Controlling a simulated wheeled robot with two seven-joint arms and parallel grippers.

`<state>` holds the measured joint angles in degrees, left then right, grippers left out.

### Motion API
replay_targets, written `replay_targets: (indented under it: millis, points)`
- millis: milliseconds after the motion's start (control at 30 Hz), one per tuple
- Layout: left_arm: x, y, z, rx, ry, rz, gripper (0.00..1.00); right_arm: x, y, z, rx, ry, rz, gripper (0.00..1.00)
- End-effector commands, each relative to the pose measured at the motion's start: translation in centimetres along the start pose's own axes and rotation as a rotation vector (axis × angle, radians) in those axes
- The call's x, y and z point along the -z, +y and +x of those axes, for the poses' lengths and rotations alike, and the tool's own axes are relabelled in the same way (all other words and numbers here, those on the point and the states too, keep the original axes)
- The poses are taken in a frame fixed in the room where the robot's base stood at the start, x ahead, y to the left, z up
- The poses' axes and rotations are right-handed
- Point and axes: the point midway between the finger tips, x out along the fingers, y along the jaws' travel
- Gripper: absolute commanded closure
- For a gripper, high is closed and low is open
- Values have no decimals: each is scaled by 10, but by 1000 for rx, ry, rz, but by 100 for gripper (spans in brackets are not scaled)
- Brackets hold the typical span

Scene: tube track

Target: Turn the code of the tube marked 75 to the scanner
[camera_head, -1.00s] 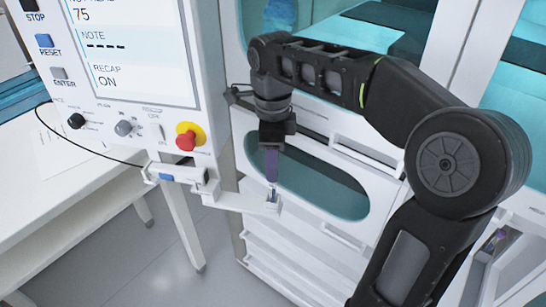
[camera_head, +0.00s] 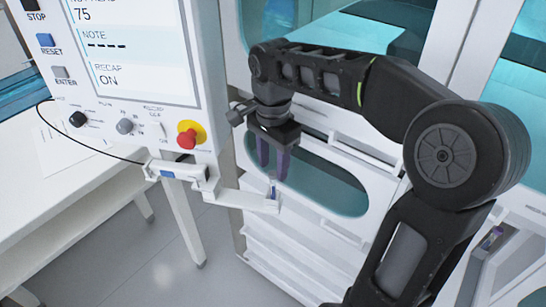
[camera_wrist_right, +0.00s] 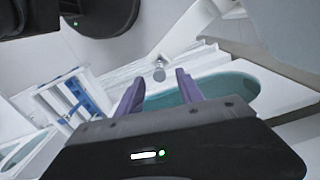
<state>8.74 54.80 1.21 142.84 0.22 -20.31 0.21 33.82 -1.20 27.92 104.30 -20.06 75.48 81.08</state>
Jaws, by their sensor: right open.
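A small tube (camera_head: 273,188) with a bluish body stands upright at the end of the white arm (camera_head: 240,199) that reaches out from the machine; its number and code are too small to read. The scanner housing (camera_head: 180,170) is white with a blue patch, on the machine's front to the left of the tube. My right gripper (camera_head: 272,172) is open just above the tube, its two purple fingers pointing down and spread apart. In the right wrist view the open fingers (camera_wrist_right: 160,92) flank a small grey round thing that I cannot identify surely. My left gripper is not in view.
The machine's screen (camera_head: 130,45) shows 75, NOTE with dashes and RECAP ON. A red stop button (camera_head: 188,138) sits below it. A white cabinet (camera_head: 290,245) stands behind. Another tube (camera_head: 490,238) lies in a white holder at far right. A white table (camera_head: 60,195) is at left.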

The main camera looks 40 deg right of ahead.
Motion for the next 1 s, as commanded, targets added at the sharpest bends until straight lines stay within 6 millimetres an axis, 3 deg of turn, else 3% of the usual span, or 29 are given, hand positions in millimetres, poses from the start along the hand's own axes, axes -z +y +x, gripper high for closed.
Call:
replay_targets:
  millis: [433, 767, 1000]
  points:
    - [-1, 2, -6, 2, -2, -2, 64, 0, 1, 58, -2, -2, 1, 56]
    - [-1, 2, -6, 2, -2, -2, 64, 0, 0, 63, 1, -1, 1, 56]
    - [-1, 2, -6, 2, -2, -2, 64, 0, 0, 63, 1, -1, 1, 74]
